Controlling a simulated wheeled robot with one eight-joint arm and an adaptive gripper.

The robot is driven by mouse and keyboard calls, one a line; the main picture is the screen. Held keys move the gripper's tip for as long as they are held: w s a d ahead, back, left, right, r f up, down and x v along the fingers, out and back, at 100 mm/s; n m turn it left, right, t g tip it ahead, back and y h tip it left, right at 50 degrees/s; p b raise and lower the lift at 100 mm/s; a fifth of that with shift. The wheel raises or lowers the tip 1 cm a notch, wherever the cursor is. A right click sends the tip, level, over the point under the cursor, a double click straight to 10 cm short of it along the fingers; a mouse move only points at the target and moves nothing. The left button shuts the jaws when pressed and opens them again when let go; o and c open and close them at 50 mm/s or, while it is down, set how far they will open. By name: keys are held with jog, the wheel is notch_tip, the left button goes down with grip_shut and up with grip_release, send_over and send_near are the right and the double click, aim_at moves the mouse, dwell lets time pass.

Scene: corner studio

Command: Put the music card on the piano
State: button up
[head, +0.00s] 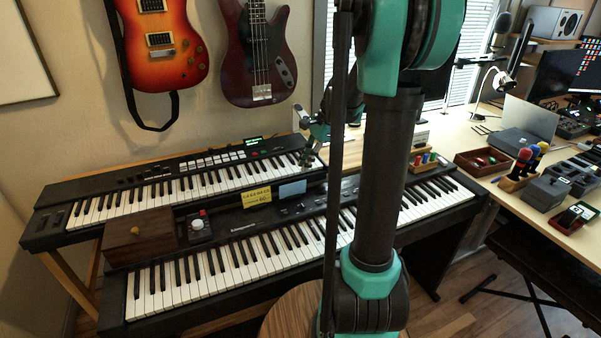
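A yellow card (257,197) with dark lettering, which looks like the music card, rests on the top panel of the lower piano keyboard (222,222), behind its keys. My gripper (308,158) is small and dark, above and to the right of the yellow card, in front of the upper keyboard's right end. It looks apart from the card, and nothing is visibly held in it. Its fingers are too small and dark to tell whether they are open or shut.
A light blue card (292,189) is beside the yellow one. A brown box (140,237) and a small device with a red knob (199,228) are at the lower keyboard's left. The upper keyboard (170,183) is behind. A cluttered desk (476,187) is right; a round wooden stool (293,312) is in front.

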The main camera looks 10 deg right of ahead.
jog(key=s+f+n+t+h, duration=0.1)
jog(key=s+f+n, duration=0.2)
jog(key=s+n, duration=0.2)
jog(key=s+f+n+t+h, duration=0.1)
jog(key=s+f+n+h, duration=0.1)
jog(key=s+n, duration=0.3)
jog(key=s+f+n+t+h, duration=0.1)
jog(key=s+f+n, duration=0.3)
jog(key=s, duration=0.6)
jog(key=shift+s+f+n+t+h, duration=0.1)
jog(key=shift+s+n+t+h, duration=0.2)
jog(key=shift+n+t, duration=0.3)
jog(key=shift+s+f, duration=0.1)
